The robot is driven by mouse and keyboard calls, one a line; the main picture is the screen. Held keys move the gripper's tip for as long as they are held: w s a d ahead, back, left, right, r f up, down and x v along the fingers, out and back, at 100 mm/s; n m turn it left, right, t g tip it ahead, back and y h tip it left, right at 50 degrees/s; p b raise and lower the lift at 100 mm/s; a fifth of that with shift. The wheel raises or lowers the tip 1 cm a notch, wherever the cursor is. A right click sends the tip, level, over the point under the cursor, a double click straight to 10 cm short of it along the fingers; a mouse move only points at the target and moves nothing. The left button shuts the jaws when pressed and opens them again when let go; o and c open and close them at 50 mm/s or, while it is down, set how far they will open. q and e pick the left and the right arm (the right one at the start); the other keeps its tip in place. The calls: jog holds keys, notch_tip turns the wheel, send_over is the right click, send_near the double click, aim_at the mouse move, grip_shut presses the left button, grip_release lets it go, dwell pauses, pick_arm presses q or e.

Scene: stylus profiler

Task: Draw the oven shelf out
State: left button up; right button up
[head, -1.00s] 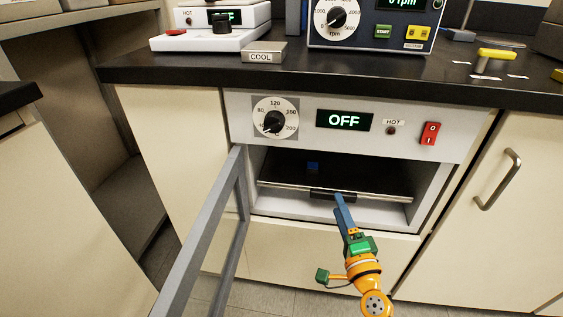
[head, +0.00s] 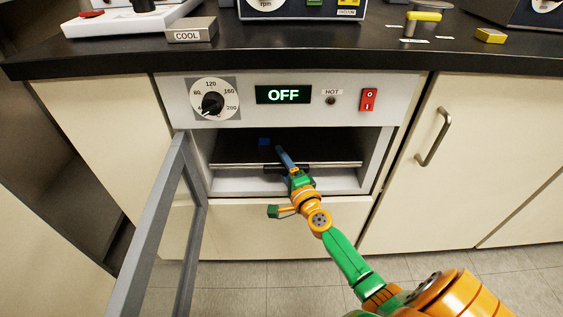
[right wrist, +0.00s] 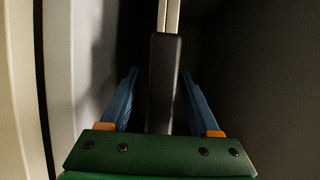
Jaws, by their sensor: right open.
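The oven shelf (head: 330,165) is a thin, dark plate with a bright front edge, lying level inside the open oven. A black handle (head: 270,169) sits at the middle of its front edge, partly covered by my right gripper. My right gripper (head: 281,153) reaches into the oven mouth from the front with blue fingers. In the right wrist view the open gripper (right wrist: 158,73) has one finger on each side of the black handle (right wrist: 165,85), with gaps visible. The shelf's bright edge (right wrist: 168,15) runs beyond it. My left gripper is out of view.
The oven door (head: 160,225) stands open at the left, with its frame jutting toward me. The oven display (head: 283,95) reads OFF. A black counter (head: 300,55) overhangs above. The floor in front is clear apart from my arm.

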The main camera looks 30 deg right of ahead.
grip_shut()
dwell(1.4)
